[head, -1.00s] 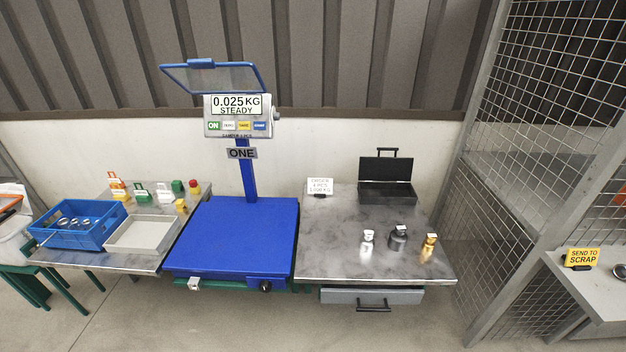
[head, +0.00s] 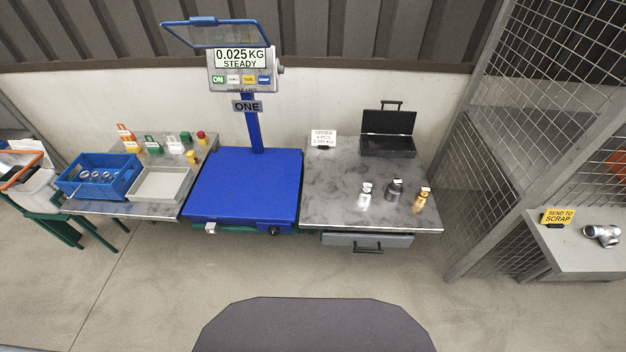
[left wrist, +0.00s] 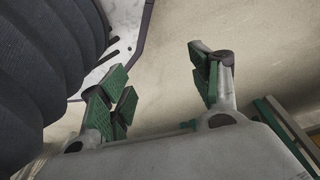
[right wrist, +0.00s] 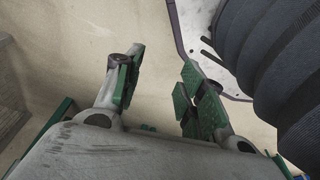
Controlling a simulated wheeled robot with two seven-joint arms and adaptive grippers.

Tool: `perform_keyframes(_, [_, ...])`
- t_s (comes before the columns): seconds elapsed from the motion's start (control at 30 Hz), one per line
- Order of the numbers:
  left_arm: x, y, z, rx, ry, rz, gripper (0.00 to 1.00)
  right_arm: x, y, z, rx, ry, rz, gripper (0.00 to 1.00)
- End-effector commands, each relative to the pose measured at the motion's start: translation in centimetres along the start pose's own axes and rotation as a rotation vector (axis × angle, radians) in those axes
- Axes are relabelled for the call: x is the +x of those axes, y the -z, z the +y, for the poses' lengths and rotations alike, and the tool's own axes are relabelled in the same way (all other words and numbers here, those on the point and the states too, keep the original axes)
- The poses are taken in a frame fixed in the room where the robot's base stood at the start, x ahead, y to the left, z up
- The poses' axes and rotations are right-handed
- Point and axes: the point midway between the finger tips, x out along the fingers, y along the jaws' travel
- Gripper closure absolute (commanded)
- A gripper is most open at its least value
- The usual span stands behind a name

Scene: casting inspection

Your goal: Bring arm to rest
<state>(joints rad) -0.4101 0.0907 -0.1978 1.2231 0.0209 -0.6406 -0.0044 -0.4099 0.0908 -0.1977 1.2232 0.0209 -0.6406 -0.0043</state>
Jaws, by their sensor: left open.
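My left gripper (left wrist: 160,80) is open and empty in the left wrist view, its green-padded fingers apart over bare floor. My right gripper (right wrist: 158,80) is also open and empty in the right wrist view, with floor between its fingers. A dark ribbed part of my own shows beside each gripper. Neither arm shows in the head view. There, the blue scale platform (head: 243,187) is bare, and its display (head: 240,58) reads 0.025 KG STEADY.
Left of the scale are a blue crate (head: 78,186) with metal parts and an empty grey tray (head: 160,184). An open black case (head: 388,146) and three weights stand on the right table (head: 335,190). A scrap table (head: 575,250) holds a metal part (head: 602,235). Floor ahead is clear.

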Motion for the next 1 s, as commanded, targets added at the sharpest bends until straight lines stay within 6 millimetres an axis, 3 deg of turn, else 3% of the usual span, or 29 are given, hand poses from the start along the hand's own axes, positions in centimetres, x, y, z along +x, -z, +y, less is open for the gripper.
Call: perform_keyframes(1.0, [-4.1, -11.6, -1.4, 0.008, 0.022, -0.061, 0.37, -4.1, -11.6, 1.4, -0.008, -0.022, -0.061, 0.60])
